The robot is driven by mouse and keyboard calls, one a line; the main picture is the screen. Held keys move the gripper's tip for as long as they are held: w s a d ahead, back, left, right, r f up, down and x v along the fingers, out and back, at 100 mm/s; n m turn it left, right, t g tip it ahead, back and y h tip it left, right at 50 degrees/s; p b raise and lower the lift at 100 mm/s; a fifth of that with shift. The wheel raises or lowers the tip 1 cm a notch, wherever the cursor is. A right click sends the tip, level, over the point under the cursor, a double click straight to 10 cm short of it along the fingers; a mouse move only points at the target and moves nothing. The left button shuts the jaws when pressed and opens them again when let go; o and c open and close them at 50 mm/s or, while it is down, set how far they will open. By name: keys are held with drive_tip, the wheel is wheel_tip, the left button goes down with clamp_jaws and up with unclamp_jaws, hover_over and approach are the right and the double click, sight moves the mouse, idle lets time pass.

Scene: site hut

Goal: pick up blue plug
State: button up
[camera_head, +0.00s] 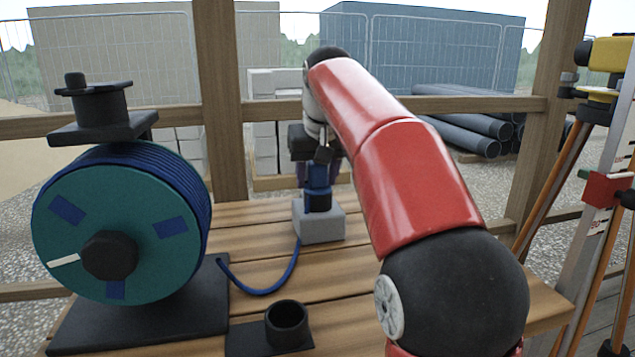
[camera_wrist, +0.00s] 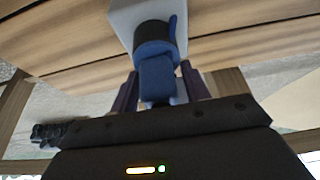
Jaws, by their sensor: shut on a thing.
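The blue plug (camera_head: 318,185) stands upright at the grey block (camera_head: 320,226) on the wooden table. It has a dark band low on its body, and I cannot tell how far it sits in the block. My gripper (camera_head: 316,172) comes down from above and is shut on the plug. In the wrist view the plug (camera_wrist: 156,72) lies between the two dark fingers of my gripper (camera_wrist: 160,92), and its lower end meets the pale block (camera_wrist: 125,14). My wrist hides the plug's top in the head view.
A blue cable (camera_head: 268,291) runs from the block toward a teal cable reel (camera_head: 85,235) on a black base (camera_head: 190,310). A black cup-shaped holder (camera_head: 286,325) stands at the front. A tripod (camera_head: 590,190) stands at right. A wooden rail (camera_head: 480,104) crosses behind the table.

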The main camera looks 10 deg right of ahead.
wheel_tip(320, 180, up, 9)
drive_tip(key=shift+w+f+p, duration=0.1)
drive_tip(key=shift+w+p, duration=0.05)
drive_tip(key=shift+p, duration=0.4)
drive_tip(key=shift+r, duration=0.6)
drive_tip(key=shift+s+r, duration=0.1)
drive_tip(key=shift+s, duration=0.1)
